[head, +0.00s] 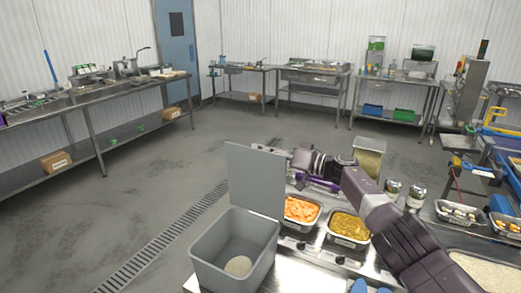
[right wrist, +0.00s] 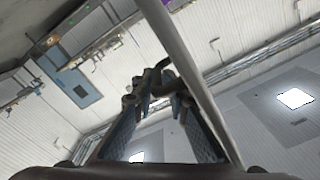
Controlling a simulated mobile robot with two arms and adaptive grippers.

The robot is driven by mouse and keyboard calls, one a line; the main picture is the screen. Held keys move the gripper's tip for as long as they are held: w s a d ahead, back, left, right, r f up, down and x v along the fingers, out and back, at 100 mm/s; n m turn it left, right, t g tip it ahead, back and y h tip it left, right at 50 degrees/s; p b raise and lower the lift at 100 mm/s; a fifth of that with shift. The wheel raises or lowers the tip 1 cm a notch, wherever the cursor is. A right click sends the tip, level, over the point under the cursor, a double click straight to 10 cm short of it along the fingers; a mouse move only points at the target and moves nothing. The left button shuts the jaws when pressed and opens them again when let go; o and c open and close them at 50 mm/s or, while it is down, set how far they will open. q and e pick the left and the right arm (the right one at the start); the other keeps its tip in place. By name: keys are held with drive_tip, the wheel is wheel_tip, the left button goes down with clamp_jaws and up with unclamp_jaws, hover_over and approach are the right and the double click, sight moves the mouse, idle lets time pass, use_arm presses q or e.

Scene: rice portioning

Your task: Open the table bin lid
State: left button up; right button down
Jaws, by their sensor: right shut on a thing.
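The grey table bin (head: 205,262) stands on the steel counter, its mouth open to view. Its flat grey lid (head: 254,180) stands nearly upright at the back of the bin. A pale round mass (head: 238,266) lies inside the bin. My right gripper (head: 284,151) is at the lid's upper right edge, its arm reaching over from the right. In the right wrist view my fingers (right wrist: 160,88) are closed together beside a long pale edge (right wrist: 192,70), which appears to be the lid. The exact grip is partly hidden. My left gripper is not in view.
Trays of orange food (head: 300,209) and yellow-green food (head: 348,227) sit right of the bin. The floor left of the bin is clear.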

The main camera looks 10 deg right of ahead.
drive_tip(key=shift+d+f, duration=0.1)
drive_tip(key=shift+f, duration=0.75)
drive_tip(key=c, duration=2)
unclamp_jaws()
drive_tip(key=shift+d+f, duration=0.1)
drive_tip(key=shift+c, duration=0.2)
drive_tip(key=shift+d, duration=0.15)
drive_tip(key=r+v, duration=0.1)
drive_tip(key=v, duration=1)
drive_tip(key=shift+s, duration=0.25)
drive_tip(key=shift+d+r, duration=0.15)
drive_tip(key=shift+d, duration=0.05)
